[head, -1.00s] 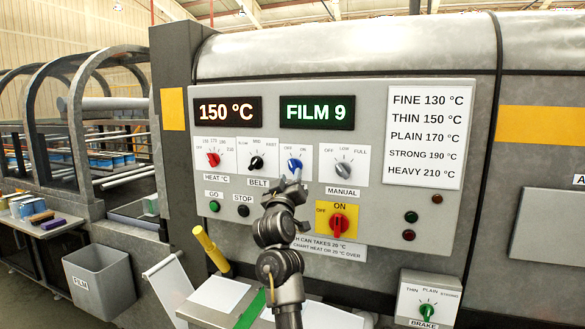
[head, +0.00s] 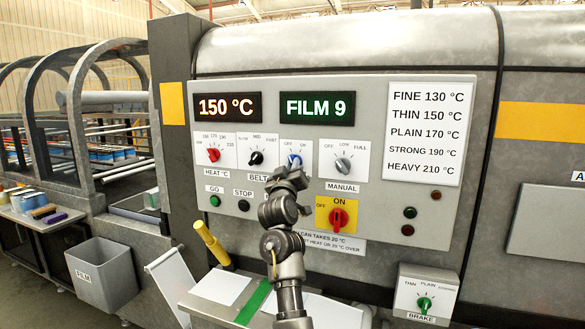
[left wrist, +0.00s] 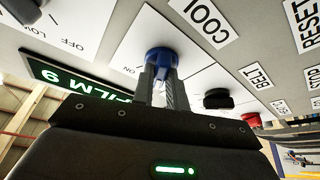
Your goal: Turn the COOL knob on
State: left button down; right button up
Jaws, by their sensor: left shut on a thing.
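The blue COOL knob (head: 294,160) is on a white plate in the grey panel's knob row, between the BELT and MANUAL knobs. My left arm rises from below in front of it and hides its label in the head view. The left wrist view shows the blue knob (left wrist: 161,58) with the COOL label (left wrist: 206,18) beside it. My left gripper (left wrist: 160,82) is shut on the knob, one finger on each side. In the head view the gripper (head: 292,168) is mostly behind my wrist. I cannot tell which mark the knob points to. My right gripper is not in view.
The red HEAT knob (head: 214,155), black BELT knob (head: 256,158) and grey MANUAL knob (head: 343,164) are nearby. A red switch on yellow (head: 338,217) is just right of my arm. A yellow handle (head: 212,243) stands at lower left.

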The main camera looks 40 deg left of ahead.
pick_arm(q)
jog(key=shift+f+m, duration=0.1)
jog(key=shift+m, duration=0.2)
jog(key=shift+s+a+m+t+h, duration=0.1)
jog(key=shift+m+t+h, duration=0.3)
jog(key=shift+m+h, duration=1.35)
jog(key=shift+a+m+t+h, duration=0.1)
jog(key=shift+m+t+h, duration=0.35)
jog(key=shift+m, duration=2.4)
jog(key=shift+s+a+m+t+h, duration=0.1)
jog(key=shift+m+t+h, duration=0.25)
jog(key=shift+m+h, duration=1.4)
jog(key=shift+m+y, duration=0.35)
jog(key=shift+m, duration=0.5)
